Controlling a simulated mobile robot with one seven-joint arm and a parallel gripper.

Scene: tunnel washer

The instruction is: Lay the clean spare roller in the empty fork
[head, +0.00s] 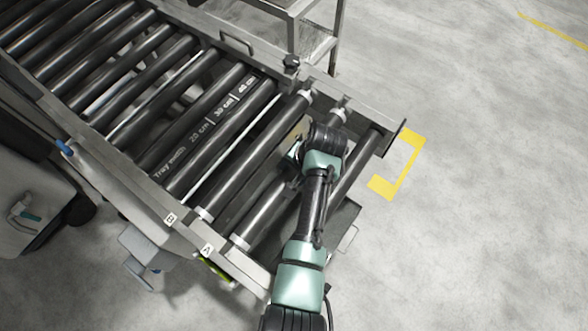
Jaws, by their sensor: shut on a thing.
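My gripper (296,152) reaches down over the front rollers of the conveyor. It is shut on a black roller with pale end collars (268,205), though my wrist hides the jaws and the grip. The roller lies lengthwise across the frame near the label A (207,250). Beside it, to the left, is another black roller with pale collars (250,158), near the label B (171,218). I cannot tell whether the held roller rests in its fork or hovers just above, and no empty fork shows clearly.
More black rollers (100,60) fill the frame to the upper left, one with printed "Tray width" marks (208,130). A plain roller (358,165) lies right of my wrist. A metal stand (300,20) is behind. The floor at right is clear, with yellow marking (410,150).

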